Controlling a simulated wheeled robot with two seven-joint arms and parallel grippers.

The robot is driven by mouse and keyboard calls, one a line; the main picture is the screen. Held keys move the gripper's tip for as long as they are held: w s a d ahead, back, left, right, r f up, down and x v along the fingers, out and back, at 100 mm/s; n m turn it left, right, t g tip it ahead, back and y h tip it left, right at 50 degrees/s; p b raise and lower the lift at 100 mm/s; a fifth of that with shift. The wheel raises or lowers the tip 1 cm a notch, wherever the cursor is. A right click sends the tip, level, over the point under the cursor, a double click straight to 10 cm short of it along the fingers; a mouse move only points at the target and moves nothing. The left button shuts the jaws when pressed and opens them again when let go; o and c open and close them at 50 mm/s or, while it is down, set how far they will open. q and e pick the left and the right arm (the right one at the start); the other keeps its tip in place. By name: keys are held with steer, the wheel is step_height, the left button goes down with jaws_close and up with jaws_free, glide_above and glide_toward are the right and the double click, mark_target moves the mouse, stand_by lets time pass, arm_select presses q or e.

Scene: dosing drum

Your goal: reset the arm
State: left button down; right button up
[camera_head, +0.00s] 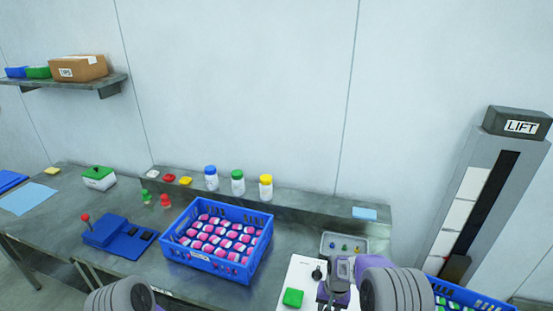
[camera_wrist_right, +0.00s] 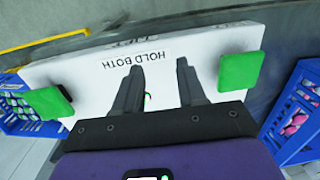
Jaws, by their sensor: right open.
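My right gripper (camera_head: 335,283) is low in the head view, over the white panel (camera_head: 300,268) at the table's front. In the right wrist view my right gripper (camera_wrist_right: 160,66) is open and empty, its two dark fingers apart. Behind them lies the white panel (camera_wrist_right: 215,50), labelled "HOLD BOTH", with a green pad (camera_wrist_right: 240,70) on the right and another green pad (camera_wrist_right: 48,103) on the left. One green pad (camera_head: 293,298) also shows in the head view. Of my left arm only a grey link shows at the bottom left; its gripper is out of view.
A blue crate (camera_head: 206,262) of pink-and-white items stands left of the panel. A second blue crate (camera_head: 470,296) is at lower right, partly hidden by my arm. A small tray (camera_head: 345,236) and a lift column (camera_head: 470,200) stand near. Three capped jars (camera_head: 237,187) line the back ledge.

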steer(key=s+a+f+y+b, duration=0.2)
steer(key=s+f+b, duration=0.5)
steer(key=s+f, duration=0.9)
arm_select(q)
step_height(320, 180, down, 12)
steer(key=s+b, duration=0.1)
steer(key=b, duration=0.3)
arm_select(e)
steer(key=s+a+f+y, duration=0.1)
steer(key=s+a+f, duration=0.3)
steer(key=s+f, duration=0.3)
steer(key=shift+s+a+f+t, duration=0.2)
steer(key=shift+s+a+t, duration=0.1)
steer(key=shift+s, duration=0.95)
